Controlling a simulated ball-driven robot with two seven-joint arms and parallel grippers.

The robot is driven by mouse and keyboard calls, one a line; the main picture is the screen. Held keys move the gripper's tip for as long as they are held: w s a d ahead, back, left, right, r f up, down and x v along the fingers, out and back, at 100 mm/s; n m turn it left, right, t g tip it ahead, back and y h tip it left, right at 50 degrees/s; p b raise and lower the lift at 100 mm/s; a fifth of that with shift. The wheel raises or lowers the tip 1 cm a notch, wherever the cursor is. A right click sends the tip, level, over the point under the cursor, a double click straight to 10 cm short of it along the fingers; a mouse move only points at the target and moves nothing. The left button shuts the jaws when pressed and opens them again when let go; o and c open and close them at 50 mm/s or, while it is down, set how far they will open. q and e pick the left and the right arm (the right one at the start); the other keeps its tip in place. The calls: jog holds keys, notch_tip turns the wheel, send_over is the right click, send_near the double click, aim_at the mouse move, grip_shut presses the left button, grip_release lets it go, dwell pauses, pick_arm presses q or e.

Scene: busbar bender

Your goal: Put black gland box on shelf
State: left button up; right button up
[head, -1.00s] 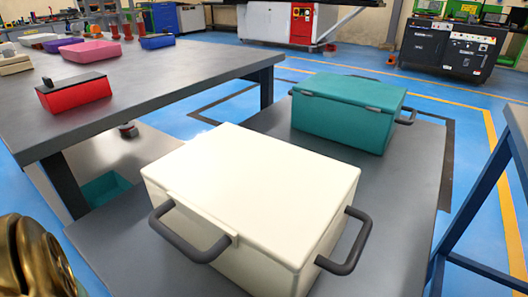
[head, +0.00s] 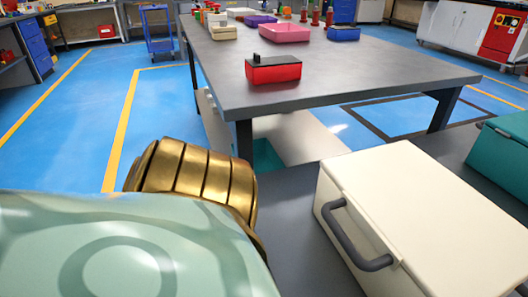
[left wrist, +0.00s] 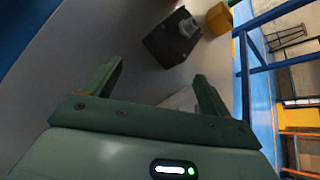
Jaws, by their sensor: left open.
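A small black box with a grey round fitting, which looks like the black gland box (left wrist: 168,42), sits on a grey surface in the left wrist view. My left gripper (left wrist: 160,70) is open, and the box lies beyond its fingertips, apart from them. Nothing is between the fingers except a pale patch near the right one. In the head view my left arm fills the lower left, and its gripper is out of sight. A pale lower shelf (head: 300,135) shows under the grey table; I cannot tell whether it is the task's shelf. My right gripper is not in view.
An orange-yellow object (left wrist: 219,18) stands beside the black box. The grey table (head: 365,75) carries a red box with a black top (head: 273,70) and a pink bin (head: 285,33). A large cream case (head: 415,210) and a teal case (head: 505,150) stand on the lower right bench.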

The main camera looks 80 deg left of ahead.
pick_arm(q)
jog(key=s+d+r+n+g, duration=0.1)
jog(key=s+d+n, duration=0.1)
jog(key=s+n, duration=0.2)
jog(key=s+d+r+n+g+y, duration=0.1)
jog(key=s+d+n+g, duration=0.1)
jog(key=s+n, duration=0.2)
jog(key=s+d+r+n+g, duration=0.1)
jog(key=s+d+n, duration=0.2)
jog(key=s+n, duration=0.1)
jog(key=shift+s+n+g, duration=0.35)
jog(key=shift+n+g, duration=0.05)
jog(key=shift+n, duration=0.5)
jog(key=s+d+r+n+g, duration=0.4)
jog(key=s+d+r+n, duration=0.1)
jog(key=s+n, duration=0.3)
jog(key=shift+s+d+r+h, duration=0.25)
jog(key=shift+s+d, duration=0.3)
jog(key=shift+s, duration=0.3)
jog(key=shift+f, duration=0.1)
